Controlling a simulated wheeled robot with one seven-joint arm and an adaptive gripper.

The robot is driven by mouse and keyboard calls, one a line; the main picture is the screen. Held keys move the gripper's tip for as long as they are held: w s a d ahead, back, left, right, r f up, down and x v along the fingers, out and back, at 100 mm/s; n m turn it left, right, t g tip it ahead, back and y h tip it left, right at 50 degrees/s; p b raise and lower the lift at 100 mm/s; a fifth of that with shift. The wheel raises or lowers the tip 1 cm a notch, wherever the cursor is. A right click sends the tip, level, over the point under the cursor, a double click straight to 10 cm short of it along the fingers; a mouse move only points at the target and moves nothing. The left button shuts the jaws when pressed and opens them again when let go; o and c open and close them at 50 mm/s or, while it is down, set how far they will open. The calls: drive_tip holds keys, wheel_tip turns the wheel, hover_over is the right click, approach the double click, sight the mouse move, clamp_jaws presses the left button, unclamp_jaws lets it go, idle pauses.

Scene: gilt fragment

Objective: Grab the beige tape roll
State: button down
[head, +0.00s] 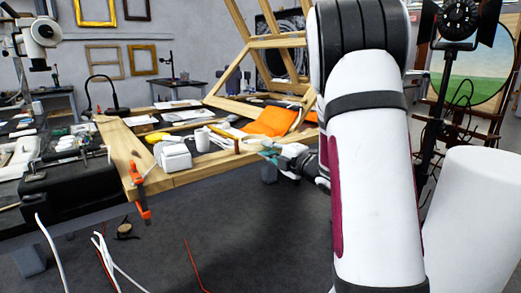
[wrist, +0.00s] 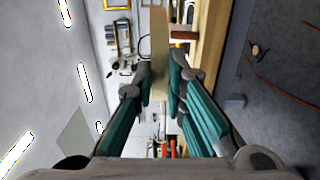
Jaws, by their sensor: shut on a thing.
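The beige tape roll (wrist: 160,50) shows edge-on in the wrist view as a tall, narrow beige band between the two teal fingers. My gripper (wrist: 164,86) is shut on it, with one finger pad on each side. In the head view my gripper (head: 268,151) is at the front edge of the wooden workbench (head: 190,178), near its right part. I cannot make out the roll clearly in the head view.
A white mug (head: 202,140), a white box (head: 175,157) and an orange cloth (head: 268,122) lie on the bench. A small brown upright item (head: 237,146) stands near the gripper. An orange clamp (head: 142,205) hangs at the bench's front corner. A wooden frame (head: 277,42) rises behind.

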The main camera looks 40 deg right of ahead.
drive_tip(key=s, duration=0.1)
drive_tip(key=s+r, duration=0.1)
drive_tip(key=s, duration=0.1)
drive_tip(key=shift+s+r, duration=0.15)
drive_tip(key=shift+s, duration=0.05)
